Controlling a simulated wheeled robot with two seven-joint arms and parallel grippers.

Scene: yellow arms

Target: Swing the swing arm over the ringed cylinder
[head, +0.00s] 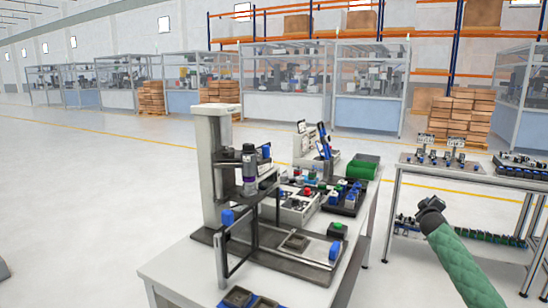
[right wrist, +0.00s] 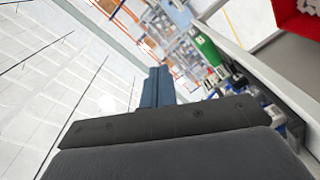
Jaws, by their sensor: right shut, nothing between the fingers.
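A fixture with a tall pale column (head: 209,165) stands on the near bench. A dark upright cylinder with a purplish ring (head: 249,178) is held at mid-height beside the column. A black frame-like arm (head: 237,262) stands at the fixture's front left, with a blue knob (head: 228,217) near its top; I take it to be the swing arm, but cannot be sure. It looks apart from the cylinder. My right gripper (head: 431,205) is right of the bench, away from the fixture. Its fingers (right wrist: 158,87) are shut and empty in the right wrist view. My left gripper is not in view.
Behind the fixture, the bench (head: 183,271) holds control boxes with buttons (head: 298,203) and a green cylinder (head: 362,171). A second table (head: 447,172) with small parts stands at right. A red bin (right wrist: 298,18) shows in the right wrist view. Floor at left is clear.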

